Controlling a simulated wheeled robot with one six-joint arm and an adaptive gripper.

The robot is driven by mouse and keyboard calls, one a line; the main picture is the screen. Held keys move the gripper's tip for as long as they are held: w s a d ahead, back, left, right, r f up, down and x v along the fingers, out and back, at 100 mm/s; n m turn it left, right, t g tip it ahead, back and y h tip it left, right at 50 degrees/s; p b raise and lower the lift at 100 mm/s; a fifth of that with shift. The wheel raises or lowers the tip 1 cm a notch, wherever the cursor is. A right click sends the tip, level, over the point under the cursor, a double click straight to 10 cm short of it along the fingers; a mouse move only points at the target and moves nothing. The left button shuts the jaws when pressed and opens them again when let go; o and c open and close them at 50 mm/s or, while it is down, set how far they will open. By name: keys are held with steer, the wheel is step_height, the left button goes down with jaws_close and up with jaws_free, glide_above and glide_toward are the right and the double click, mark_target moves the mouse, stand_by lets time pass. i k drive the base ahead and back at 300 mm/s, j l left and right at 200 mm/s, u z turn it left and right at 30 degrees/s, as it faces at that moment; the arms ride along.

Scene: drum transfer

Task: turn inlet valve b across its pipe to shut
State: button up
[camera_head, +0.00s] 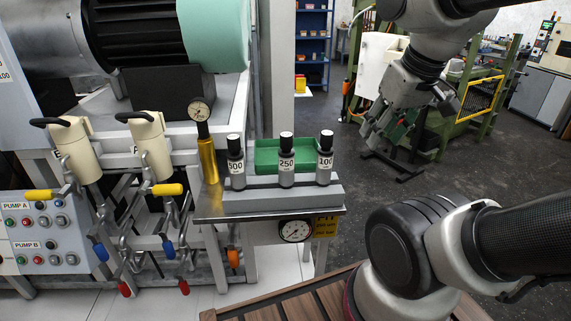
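Two cream canisters, one at the left (73,150) and one to its right (151,146), stand over pipework with coloured lever handles. The levers are a left yellow handle (41,195), a right yellow handle (169,190), two blue handles (101,252) (168,250) and two red handles (125,289) (184,287). Both yellow handles lie roughly level; the blue and red ones hang down. No valve label is readable, so I cannot tell which is inlet valve b. My gripper (376,132) hangs at the upper right, away from all handles, with nothing visibly held. Its finger opening is unclear.
A brass cylinder (208,160) stands beside the right canister. Open floor lies behind.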

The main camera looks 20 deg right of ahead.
mark_target(99, 248)
steer(key=k+l, duration=0.1)
steer(key=l, duration=0.4)
steer(key=u, duration=1.35)
